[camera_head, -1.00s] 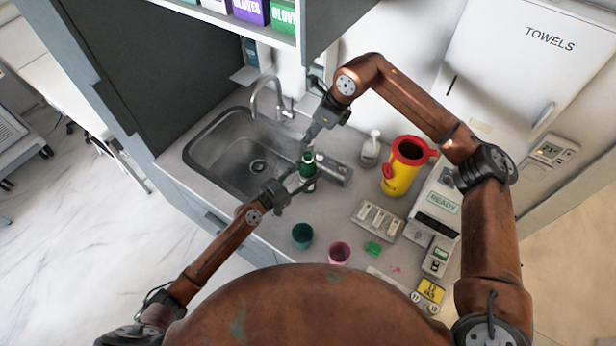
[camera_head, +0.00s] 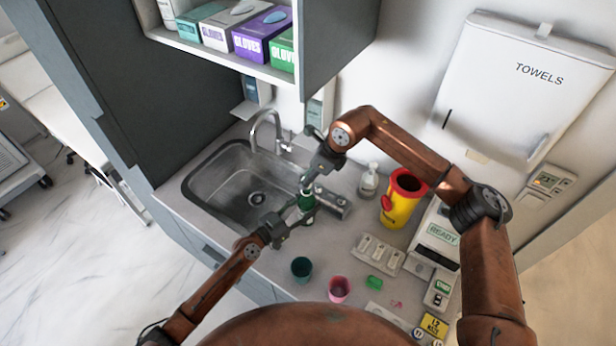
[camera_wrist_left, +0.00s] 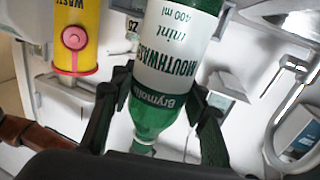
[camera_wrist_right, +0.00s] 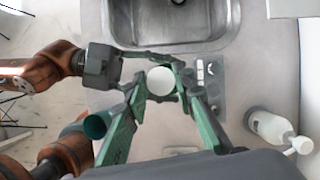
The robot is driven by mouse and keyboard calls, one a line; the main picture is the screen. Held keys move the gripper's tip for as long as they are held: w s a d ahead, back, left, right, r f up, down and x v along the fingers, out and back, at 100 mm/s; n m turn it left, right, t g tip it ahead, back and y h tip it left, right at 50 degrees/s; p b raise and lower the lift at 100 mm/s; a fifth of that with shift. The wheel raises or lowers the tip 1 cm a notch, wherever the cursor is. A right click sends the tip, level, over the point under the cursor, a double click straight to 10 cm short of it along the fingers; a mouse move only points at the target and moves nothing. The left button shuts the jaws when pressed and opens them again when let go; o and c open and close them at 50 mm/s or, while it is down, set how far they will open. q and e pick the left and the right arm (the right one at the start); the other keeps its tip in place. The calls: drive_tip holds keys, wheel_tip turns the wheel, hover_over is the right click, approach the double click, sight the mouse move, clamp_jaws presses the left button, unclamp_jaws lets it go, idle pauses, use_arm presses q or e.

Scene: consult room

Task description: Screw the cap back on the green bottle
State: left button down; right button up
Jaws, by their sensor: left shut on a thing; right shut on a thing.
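The green bottle (camera_head: 306,203) is held upright above the counter beside the sink; its mouthwash label shows in the left wrist view (camera_wrist_left: 175,50), where it appears inverted. My left gripper (camera_head: 303,212) is shut around the bottle's body. My right gripper (camera_head: 306,186) is directly above the bottle's top. In the right wrist view its fingers (camera_wrist_right: 161,84) close on the round white cap (camera_wrist_right: 160,82), seen from above. The cap covers the bottle's top there, so I cannot tell whether the threads are engaged.
The sink (camera_head: 215,190) is left of the bottle, with a faucet (camera_head: 268,130) behind. A soap dispenser (camera_head: 368,182) and a yellow sharps bin (camera_head: 400,205) stand right. A teal cup (camera_head: 301,268) and pink cup (camera_head: 340,288) stand in front. A glove shelf (camera_head: 225,45) overhangs.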

drive_tip(key=shift+f, duration=0.9)
drive_tip(key=shift+f, duration=0.55)
idle(0.4)
drive_tip(key=m+g+h, duration=0.1)
drive_tip(key=m+h, duration=0.2)
drive_tip(key=m, duration=0.9)
drive_tip(key=m+g+h, duration=0.1)
drive_tip(key=m+h, duration=0.2)
drive_tip(key=m, duration=0.9)
drive_tip(key=a+m+g+h, duration=0.1)
drive_tip(key=m+h, duration=0.1)
drive_tip(key=m, duration=0.9)
drive_tip(key=shift+w+m+g+h, duration=0.2)
drive_tip(key=shift+m+g+h, duration=0.1)
drive_tip(key=shift+m+h, duration=0.1)
